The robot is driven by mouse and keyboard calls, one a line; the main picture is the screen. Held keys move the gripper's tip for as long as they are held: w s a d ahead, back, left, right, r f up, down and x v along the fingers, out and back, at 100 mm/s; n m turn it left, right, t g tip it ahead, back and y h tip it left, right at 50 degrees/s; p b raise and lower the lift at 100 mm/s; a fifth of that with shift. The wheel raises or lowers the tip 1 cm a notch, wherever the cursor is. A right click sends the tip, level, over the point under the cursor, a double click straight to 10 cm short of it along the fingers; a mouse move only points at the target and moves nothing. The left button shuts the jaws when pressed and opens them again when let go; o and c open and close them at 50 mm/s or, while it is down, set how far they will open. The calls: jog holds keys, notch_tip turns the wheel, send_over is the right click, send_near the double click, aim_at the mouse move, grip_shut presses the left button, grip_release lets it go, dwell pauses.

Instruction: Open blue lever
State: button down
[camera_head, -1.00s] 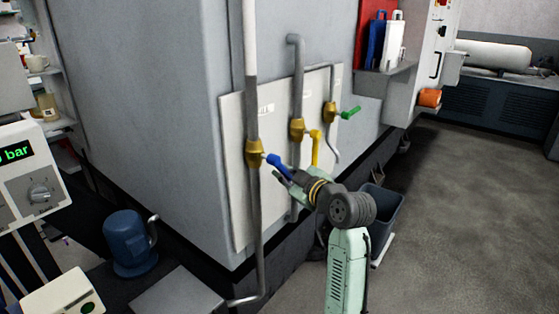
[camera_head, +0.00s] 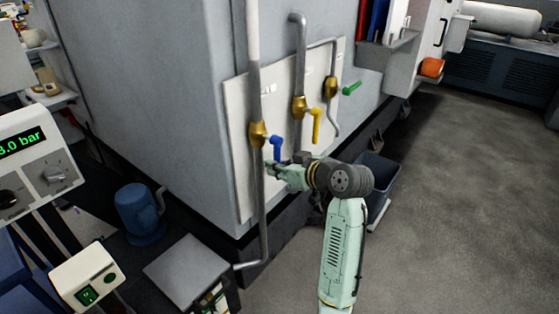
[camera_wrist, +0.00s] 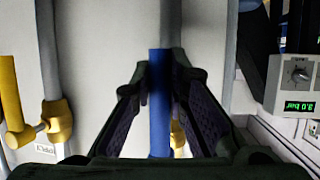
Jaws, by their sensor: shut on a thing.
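The blue lever (camera_head: 277,149) sits on the leftmost brass valve (camera_head: 258,135) of the wall panel. Its handle hangs downward from a short arm that points right. My gripper (camera_head: 277,169) is at the lower end of the handle. In the wrist view the blue lever (camera_wrist: 158,105) runs between the two dark fingers of my gripper (camera_wrist: 160,68), which is shut on it. The fingers hide part of the handle's sides.
A yellow lever (camera_head: 316,126) on the middle valve and a green lever (camera_head: 351,88) stand to the right. A vertical grey pipe (camera_head: 261,205) runs below the blue lever's valve. A grey bin (camera_head: 376,172) stands behind my arm. Open floor lies at right.

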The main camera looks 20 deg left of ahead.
dwell(0.4)
jog(key=c, duration=1.6)
grip_release()
jog(key=shift+o, duration=0.2)
jog(key=v, duration=1.2)
jog(key=shift+w, duration=0.1)
